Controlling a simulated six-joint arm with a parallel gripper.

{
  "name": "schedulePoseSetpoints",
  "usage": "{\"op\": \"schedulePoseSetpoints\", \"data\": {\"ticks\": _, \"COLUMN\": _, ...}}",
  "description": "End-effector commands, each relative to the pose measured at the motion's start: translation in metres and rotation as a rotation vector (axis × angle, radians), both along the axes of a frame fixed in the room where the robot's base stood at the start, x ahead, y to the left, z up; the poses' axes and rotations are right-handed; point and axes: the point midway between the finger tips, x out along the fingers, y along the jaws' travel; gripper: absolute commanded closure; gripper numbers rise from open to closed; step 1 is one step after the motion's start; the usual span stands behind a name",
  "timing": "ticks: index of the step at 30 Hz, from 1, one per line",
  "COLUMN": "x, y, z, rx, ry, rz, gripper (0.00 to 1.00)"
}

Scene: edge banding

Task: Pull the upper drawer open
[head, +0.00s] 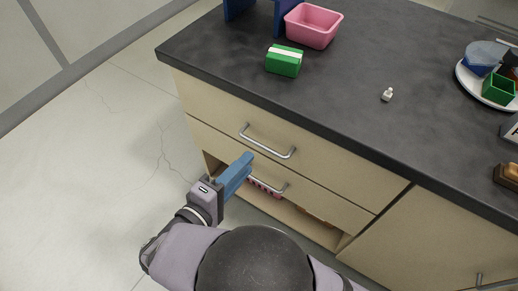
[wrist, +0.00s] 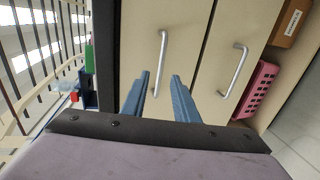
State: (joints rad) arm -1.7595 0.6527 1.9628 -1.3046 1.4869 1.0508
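The upper drawer (head: 300,135) is shut under the dark countertop, with a silver bar handle (head: 268,143) on its pale front. My gripper (head: 244,166), with blue fingers, is in front of the drawers, just below and left of that handle in the head view. In the wrist view, my gripper (wrist: 161,80) is open, and the upper handle (wrist: 161,62) shows ahead between its two fingertips. It appears apart from the fingers. The lower drawer's handle (wrist: 236,70) lies to the right in the wrist view.
Below the drawers, an open shelf holds a pink basket (wrist: 257,90) and a brown box (wrist: 291,22). On the countertop (head: 340,85) are a green box (head: 284,61), a pink bin (head: 313,26), a small white item (head: 387,95) and a white plate (head: 466,82). The floor at left is clear.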

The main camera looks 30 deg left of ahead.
Motion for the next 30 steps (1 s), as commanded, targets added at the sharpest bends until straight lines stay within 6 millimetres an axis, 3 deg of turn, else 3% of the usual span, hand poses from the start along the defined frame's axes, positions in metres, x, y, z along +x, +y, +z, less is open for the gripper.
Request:
{"op": "schedulePoseSetpoints", "data": {"ticks": 8, "x": 0.007, "y": 0.000, "z": -0.003, "rx": 0.000, "ry": 0.000, "rz": 0.000, "gripper": 0.73}}
{"op": "schedulePoseSetpoints", "data": {"ticks": 21, "x": 0.058, "y": 0.000, "z": -0.014, "rx": 0.001, "ry": 0.001, "rz": -0.002, "gripper": 0.73}}
{"op": "schedulePoseSetpoints", "data": {"ticks": 30, "x": 0.072, "y": 0.000, "z": -0.016, "rx": 0.000, "ry": 0.000, "rz": 0.001, "gripper": 0.73}}
